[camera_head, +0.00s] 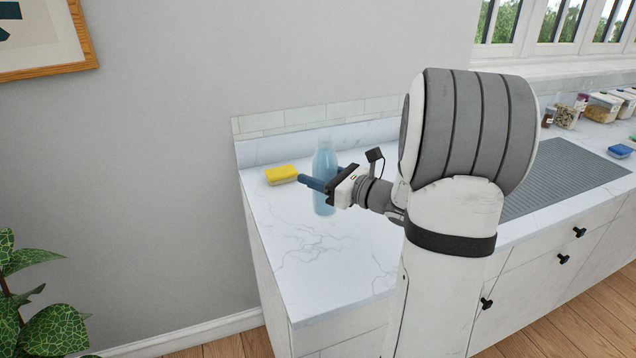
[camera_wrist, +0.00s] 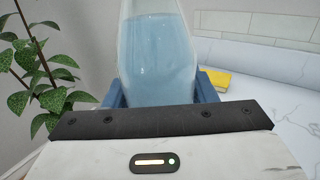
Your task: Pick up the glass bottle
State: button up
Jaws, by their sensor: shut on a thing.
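The glass bottle (camera_head: 325,165) is see-through and pale blue. It stands upright on the left end of the white marble counter in the head view; I cannot tell whether its base touches the counter. It also fills the middle of the wrist view (camera_wrist: 157,60), its top cut off by the frame. My gripper (camera_head: 312,184) reaches it from the right, with its blue fingers at the bottle's middle. In the wrist view the fingers of my gripper (camera_wrist: 162,90) lie on both sides of the bottle, shut on it.
A yellow sponge (camera_head: 281,174) lies on the counter (camera_head: 310,250) left of the bottle. A low tiled backsplash (camera_head: 290,120) and wall stand behind. Jars (camera_head: 568,115) and a blue sponge (camera_head: 620,151) are at the far right. A leafy plant (camera_head: 45,320) stands at lower left.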

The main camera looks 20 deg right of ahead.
jog(key=shift+r, duration=1.1)
jog(key=shift+r, duration=0.1)
